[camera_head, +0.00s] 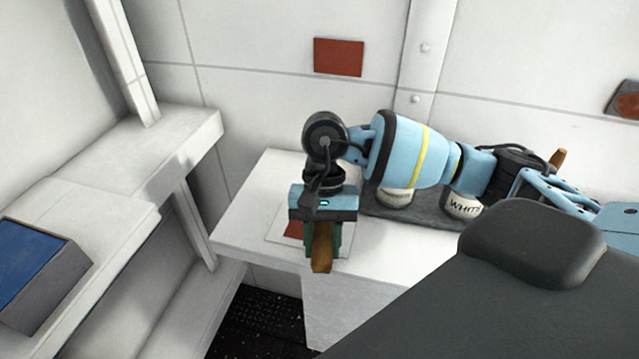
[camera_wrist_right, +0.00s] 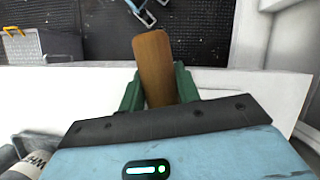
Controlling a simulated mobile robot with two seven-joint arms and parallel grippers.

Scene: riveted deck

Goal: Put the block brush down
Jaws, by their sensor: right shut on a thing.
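The block brush shows as a brown wooden piece (camera_head: 321,248) below my right gripper in the head view, and also in the right wrist view (camera_wrist_right: 153,62). My right gripper (camera_head: 321,240) points down over the left end of the white worktop (camera_head: 255,215). Its green fingers (camera_wrist_right: 158,92) are shut on the brush, one on each side. The wooden end reaches past the worktop's front edge in the wrist picture. The brush's bristles are hidden, and I cannot tell whether it touches the worktop. My left gripper is out of view.
A pale sheet with a red-brown patch (camera_head: 293,229) lies beneath the gripper. A dark tray (camera_head: 425,217) with white jars, one lettered "WHIT" (camera_head: 462,207), stands to the right, partly behind my arm.

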